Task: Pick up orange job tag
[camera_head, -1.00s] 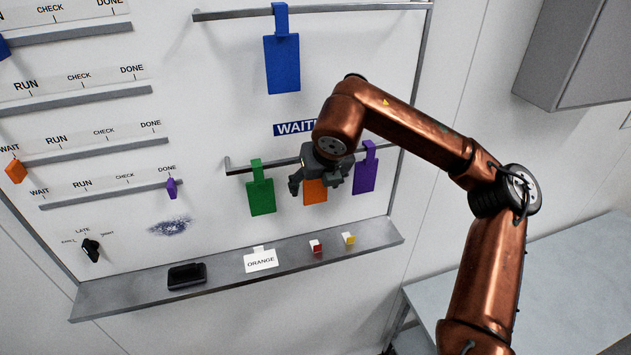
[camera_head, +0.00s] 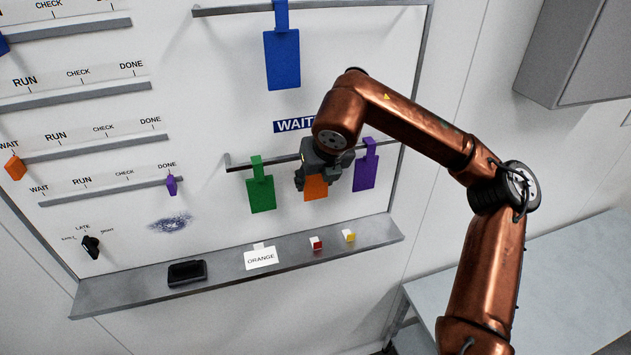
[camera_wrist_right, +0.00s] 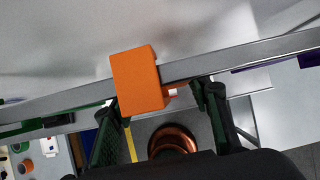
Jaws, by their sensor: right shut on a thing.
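The orange job tag (camera_head: 316,187) hangs at the rail (camera_head: 236,170) under the WAIT label, between a green tag (camera_head: 261,190) and a purple tag (camera_head: 366,170). My right gripper (camera_head: 317,178) is in front of it and hides its upper part. In the right wrist view the orange tag's top (camera_wrist_right: 138,80) sits over the rail, between the two dark fingers of my right gripper (camera_wrist_right: 160,110). The right gripper is shut on the orange tag, which is still at the rail. My left gripper is not in view.
A blue tag (camera_head: 282,60) hangs on an upper rail. A small orange piece (camera_head: 14,167) sits at far left.

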